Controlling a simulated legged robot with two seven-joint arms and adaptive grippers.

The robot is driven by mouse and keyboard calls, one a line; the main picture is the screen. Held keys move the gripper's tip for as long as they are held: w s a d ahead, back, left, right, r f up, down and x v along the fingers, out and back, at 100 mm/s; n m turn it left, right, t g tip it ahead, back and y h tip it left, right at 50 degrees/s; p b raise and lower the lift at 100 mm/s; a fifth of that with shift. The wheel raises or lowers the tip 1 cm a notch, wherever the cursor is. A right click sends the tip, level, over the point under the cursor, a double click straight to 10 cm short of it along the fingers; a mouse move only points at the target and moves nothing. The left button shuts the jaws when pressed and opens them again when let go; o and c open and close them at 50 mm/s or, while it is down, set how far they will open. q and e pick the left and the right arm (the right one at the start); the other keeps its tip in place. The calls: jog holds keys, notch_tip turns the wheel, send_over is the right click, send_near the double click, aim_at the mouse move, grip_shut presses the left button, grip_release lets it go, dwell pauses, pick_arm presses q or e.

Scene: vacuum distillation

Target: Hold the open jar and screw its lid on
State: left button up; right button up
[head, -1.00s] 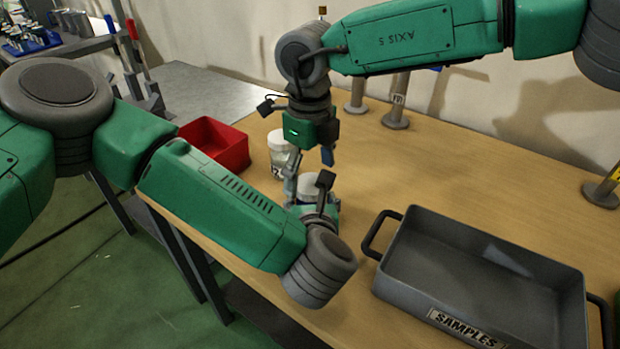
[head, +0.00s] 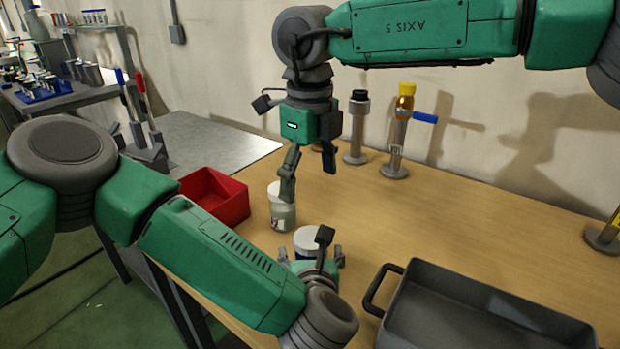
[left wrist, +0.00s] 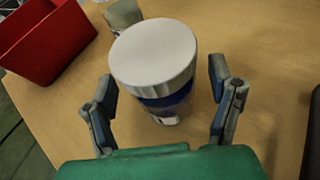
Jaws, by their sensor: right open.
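A jar with a flat white top and a blue band (head: 307,240) stands upright on the table. In the left wrist view the same jar (left wrist: 155,65) is between the fingers of my left gripper (left wrist: 163,82), with gaps on both sides. My left gripper (head: 312,258) is open around it. A second, pale glass jar (head: 282,214) with a whitish top stands just behind and to the left; I cannot tell if it is open. My right gripper (head: 310,172) is open, pointing down above the jars, one finger overlapping the second jar. I see no loose lid.
A red bin (head: 215,197) stands left of the jars. A dark grey tray (head: 470,315) with a handle lies at the front right. Grey posts (head: 356,130) and a post with a yellow top and blue handle (head: 401,135) stand at the back. The table's middle right is clear.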

pick_arm(q)
jog(key=v, duration=1.2)
jog(key=shift+f, duration=0.1)
jog(key=shift+a, duration=0.1)
jog(key=shift+c, duration=0.9)
